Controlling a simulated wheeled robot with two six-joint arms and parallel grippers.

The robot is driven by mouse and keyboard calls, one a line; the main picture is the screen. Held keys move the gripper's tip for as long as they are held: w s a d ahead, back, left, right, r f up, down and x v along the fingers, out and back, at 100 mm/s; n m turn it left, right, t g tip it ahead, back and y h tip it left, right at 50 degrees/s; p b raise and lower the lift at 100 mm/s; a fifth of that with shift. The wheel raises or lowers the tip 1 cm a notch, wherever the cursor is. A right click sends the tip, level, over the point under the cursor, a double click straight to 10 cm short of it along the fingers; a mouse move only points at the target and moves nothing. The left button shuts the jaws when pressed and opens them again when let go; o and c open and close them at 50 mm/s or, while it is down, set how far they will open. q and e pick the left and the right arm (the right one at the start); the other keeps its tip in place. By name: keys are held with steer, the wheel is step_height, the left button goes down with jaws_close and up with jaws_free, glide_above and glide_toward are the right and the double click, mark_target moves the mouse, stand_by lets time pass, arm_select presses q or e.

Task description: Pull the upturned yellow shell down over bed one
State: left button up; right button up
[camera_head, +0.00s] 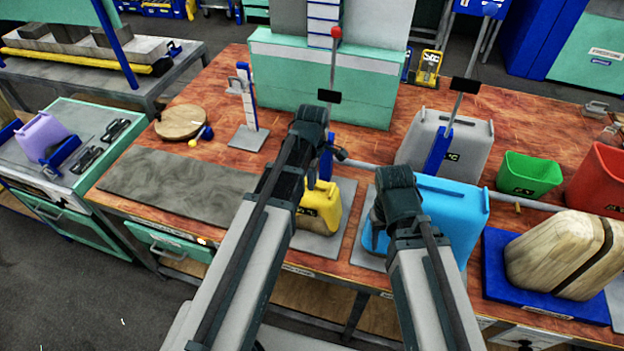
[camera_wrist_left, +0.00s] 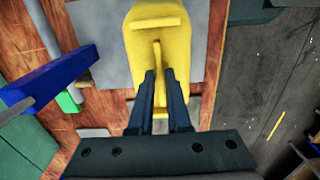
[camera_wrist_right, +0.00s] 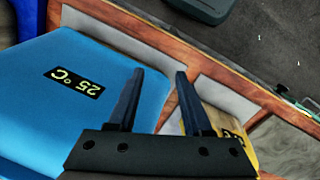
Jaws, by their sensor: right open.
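The yellow shell (camera_head: 322,207) is at a grey plate (camera_head: 345,200) near the front edge of the table, mostly behind my left arm. In the left wrist view the shell (camera_wrist_left: 190,50) shows a raised handle rib. My left gripper (camera_wrist_left: 159,78) has its fingers close together on both sides of that rib. My right gripper (camera_wrist_right: 160,74) is open and empty over the gap beside the blue shell (camera_wrist_right: 60,110); a bit of the yellow shell shows beyond it. No bed number is readable, so I cannot tell which is bed one.
The blue shell (camera_head: 450,205) stands right of the yellow one. A wooden-looking shell (camera_head: 560,255) sits on a blue base further right. A grey shell (camera_head: 465,145), green bin (camera_head: 530,175) and red-knobbed lever (camera_head: 335,33) are behind. A dark slab (camera_head: 180,188) lies left.

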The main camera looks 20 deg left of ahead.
arm_select(q)
steer(key=o, duration=0.3)
steer(key=shift+o, duration=0.2)
steer(key=shift+r, duration=0.1)
step_height(320, 180, up, 14)
steer(key=p, duration=1.3)
steer(key=shift+f+p, duration=0.2)
steer(key=shift+p, duration=0.2)
steer(key=s+d+f+m+b, duration=0.5)
steer(key=s+f+m+b, duration=0.2)
steer(key=m, duration=0.3)
steer(key=s+d+f+m+y+b, duration=0.1)
steer(key=s+d+f+m+b, duration=0.4)
steer(key=m, duration=0.6)
step_height(320, 180, down, 4)
steer(key=s+b, duration=0.2)
steer(key=b, duration=0.1)
steer(key=shift+s+d+r+b, duration=0.15)
steer(key=shift+d+b, duration=0.1)
steer(key=shift+b, duration=0.15)
